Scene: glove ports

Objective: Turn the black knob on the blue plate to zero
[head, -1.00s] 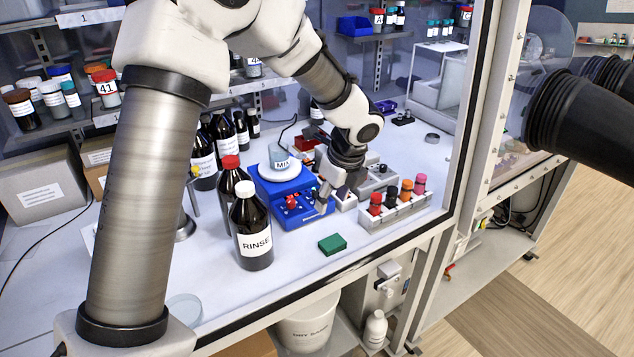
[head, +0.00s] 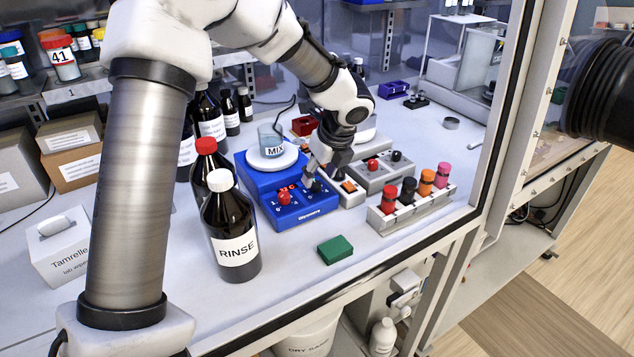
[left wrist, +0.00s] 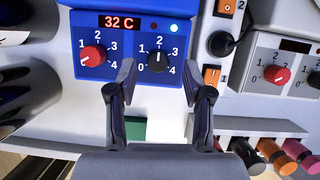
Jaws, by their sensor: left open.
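The blue plate (head: 300,205) stands on the bench with a beaker marked MIX (head: 270,140) on its round white top. Its front panel (left wrist: 125,20) shows a red 32 C display in the left wrist view. The black knob (left wrist: 158,61) has a scale from 0 to 4, and its pale mark seems to point up near 2. A red knob (left wrist: 93,56) is to its left. My left gripper (head: 314,180) is over the panel's right part, open and empty. In the left wrist view its fingertips (left wrist: 159,80) lie either side of and just below the black knob, apart from it.
A RINSE bottle (head: 232,235) stands left of the plate. An orange-switch strip (head: 347,188) and a grey box with knobs (head: 382,172) are close on the right. A rack of colored-cap vials (head: 410,207) and a green block (head: 335,249) are in front.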

